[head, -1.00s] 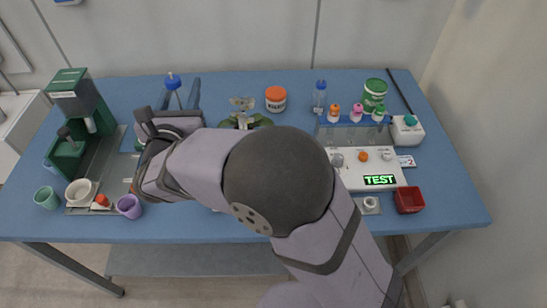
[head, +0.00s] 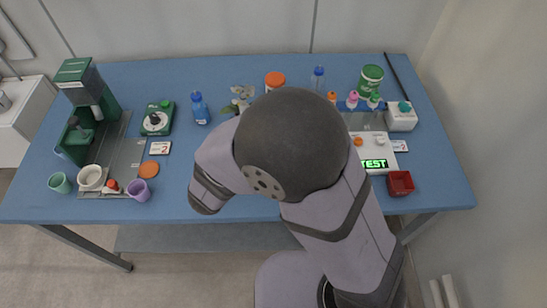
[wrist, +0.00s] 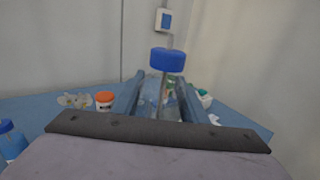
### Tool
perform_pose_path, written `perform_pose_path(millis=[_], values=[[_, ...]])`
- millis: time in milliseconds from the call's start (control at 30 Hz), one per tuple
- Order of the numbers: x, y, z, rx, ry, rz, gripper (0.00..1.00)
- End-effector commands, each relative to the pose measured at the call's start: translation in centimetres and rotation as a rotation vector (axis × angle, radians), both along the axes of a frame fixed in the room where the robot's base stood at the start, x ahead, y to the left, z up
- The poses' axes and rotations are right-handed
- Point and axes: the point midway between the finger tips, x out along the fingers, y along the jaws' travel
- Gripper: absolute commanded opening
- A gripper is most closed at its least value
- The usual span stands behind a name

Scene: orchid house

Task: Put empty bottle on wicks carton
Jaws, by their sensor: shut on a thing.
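In the wrist view, a clear bottle with a blue cap (wrist: 168,60) stands upright between the two blue fingers of my gripper (wrist: 156,98), which is shut on it. Its lower part is hidden by the gripper body. In the head view, my arm hides the gripper and the held bottle. I cannot pick out the wicks carton for sure. A white tub with an orange lid (head: 275,80) stands at the back middle, its label too small to read; it also shows in the wrist view (wrist: 105,101), left of the fingers.
A bottle rack, a lit TEST device (head: 374,164), a green tub (head: 370,78) and a red bin (head: 400,183) stand right.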

Motion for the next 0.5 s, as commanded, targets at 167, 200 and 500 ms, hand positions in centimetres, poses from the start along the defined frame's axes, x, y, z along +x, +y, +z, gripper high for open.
perform_pose_path(millis=[167, 200, 500], values=[[0.0, 0.0, -1.0, -0.004, 0.003, 0.001, 0.18], [0.0, 0.1, -1.5, -0.004, 0.003, 0.001, 0.18], [0.0, 0.1, -5.2, -0.003, 0.002, 0.002, 0.18]])
